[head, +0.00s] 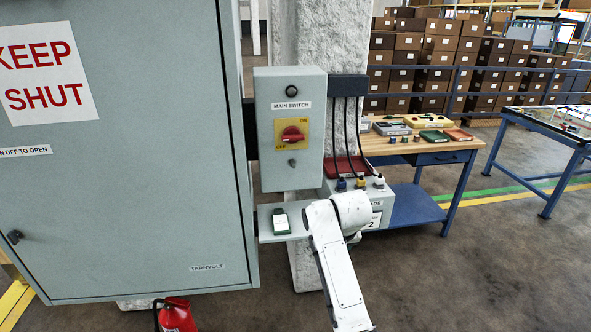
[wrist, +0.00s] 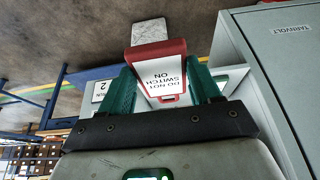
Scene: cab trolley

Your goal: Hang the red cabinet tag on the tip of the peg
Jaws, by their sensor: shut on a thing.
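In the wrist view, my gripper (wrist: 162,88) has its two green fingers shut on the red cabinet tag (wrist: 176,47). The tag has a red frame and a white face reading "DO NOT SWITCH ON", upside down in this view. In the head view, my white arm hides the gripper and the tag. I cannot surely pick out the peg. A small dark knob (head: 292,162) sits low on the main switch box (head: 266,130), and another dark knob (head: 14,237) is at the cabinet's lower left.
The grey cabinet (head: 130,180) fills the left. A shelf (head: 267,228) below the switch box carries a green-and-white item (head: 281,222). A red extinguisher (head: 176,317) stands on the floor.

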